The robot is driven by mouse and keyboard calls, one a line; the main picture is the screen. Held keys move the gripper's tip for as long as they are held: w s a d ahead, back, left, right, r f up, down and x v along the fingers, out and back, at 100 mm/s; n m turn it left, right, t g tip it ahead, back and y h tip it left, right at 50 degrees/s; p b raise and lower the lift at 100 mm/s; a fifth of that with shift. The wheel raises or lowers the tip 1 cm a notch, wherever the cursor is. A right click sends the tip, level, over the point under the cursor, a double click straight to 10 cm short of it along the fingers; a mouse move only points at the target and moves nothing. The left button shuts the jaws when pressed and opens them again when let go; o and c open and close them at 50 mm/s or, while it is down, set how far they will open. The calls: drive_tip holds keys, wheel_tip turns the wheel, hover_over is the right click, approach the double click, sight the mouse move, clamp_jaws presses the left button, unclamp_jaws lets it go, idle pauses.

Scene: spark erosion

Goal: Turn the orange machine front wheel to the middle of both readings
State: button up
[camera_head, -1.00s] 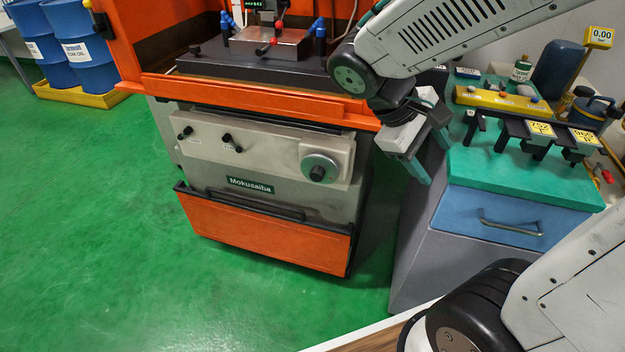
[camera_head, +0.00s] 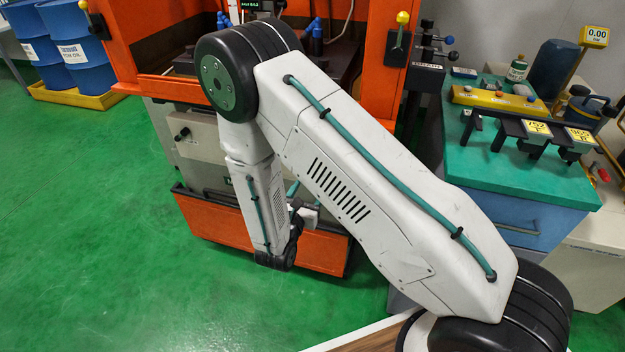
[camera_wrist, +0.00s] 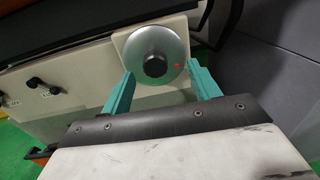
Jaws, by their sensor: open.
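The front wheel is a round silver disc (camera_wrist: 180,56) with a black hub knob and a small red mark on its right side. It sits on the pale front panel (camera_wrist: 68,75) of the orange machine (camera_head: 213,225). In the wrist view my gripper (camera_wrist: 160,85) is open, its two teal fingers pointing at the wheel. The fingertips appear at the lower left and lower right of the disc; I cannot tell whether they touch it. Nothing is between the fingers except the view of the wheel. In the head view my arm hides the wheel and most of the gripper.
Black knobs (camera_wrist: 37,84) stick out of the panel left of the wheel. A grey cabinet side (camera_wrist: 262,60) stands to its right. Green floor is free at left.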

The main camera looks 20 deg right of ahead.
drive_tip(key=w+d+f+n+y, duration=0.1)
drive_tip(key=w+d+f, duration=0.1)
drive_tip(key=w, duration=0.4)
drive_tip(key=shift+d+t, duration=0.4)
drive_tip(key=shift+d, duration=0.35)
drive_tip(key=shift+w, duration=0.1)
drive_tip(key=c, duration=1)
drive_tip(key=shift+o, duration=0.2)
drive_tip(key=shift+n, duration=0.7)
